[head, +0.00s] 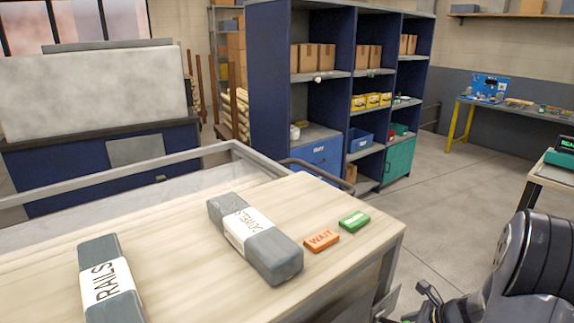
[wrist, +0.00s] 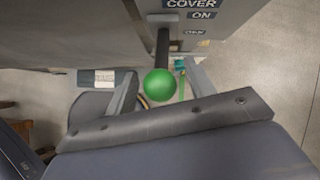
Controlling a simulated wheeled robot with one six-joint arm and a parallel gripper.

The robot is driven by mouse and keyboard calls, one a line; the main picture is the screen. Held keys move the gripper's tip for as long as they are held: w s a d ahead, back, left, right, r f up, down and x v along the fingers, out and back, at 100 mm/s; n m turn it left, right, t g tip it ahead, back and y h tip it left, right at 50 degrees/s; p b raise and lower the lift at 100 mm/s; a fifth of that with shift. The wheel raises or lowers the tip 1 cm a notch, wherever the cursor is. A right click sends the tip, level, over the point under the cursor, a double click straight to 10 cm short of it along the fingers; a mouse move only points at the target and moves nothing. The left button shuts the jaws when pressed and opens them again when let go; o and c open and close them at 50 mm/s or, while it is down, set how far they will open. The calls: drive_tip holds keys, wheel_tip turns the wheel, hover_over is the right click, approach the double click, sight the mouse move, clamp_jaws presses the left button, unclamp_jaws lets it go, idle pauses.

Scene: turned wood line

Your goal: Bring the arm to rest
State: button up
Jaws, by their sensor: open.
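In the wrist view, my gripper (wrist: 160,72) is open, with one grey finger on each side of a dark lever with a round green knob (wrist: 160,85). The knob shows between the fingers; I cannot tell whether either finger touches it. The lever comes out of a grey panel (wrist: 110,30) with a dark label reading "COVER" and "ON", and a smaller line under it. In the head view my dark arm is at the lower right edge. The lever and the panel do not show there.
In the head view, a wooden bench (head: 180,235) holds a DOWELS bundle (head: 275,255), a RAILS bundle (head: 100,255), an orange WAIT block (head: 321,240) and a green block (head: 354,221). Blue shelving (head: 268,90) stands behind. The floor (head: 450,180) to the right is clear.

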drive_tip(key=shift+s+d+f+b, duration=0.15)
drive_tip(key=shift+s+f+b, duration=0.05)
drive_tip(key=shift+f+b, duration=0.25)
drive_tip(key=shift+s+d+f+b, duration=0.1)
drive_tip(key=shift+s+f+b, duration=0.05)
drive_tip(key=shift+f+b, duration=0.25)
wheel_tip(320, 180, down, 8)
drive_tip(key=t+y+b, duration=0.7)
drive_tip(key=t+b, duration=0.1)
drive_tip(key=b, duration=1.2)
drive_tip(key=v, duration=0.8)
drive_tip(key=shift+r+p, duration=0.2)
drive_tip(key=shift+p, duration=0.1)
drive_tip(key=shift+d, duration=0.1)
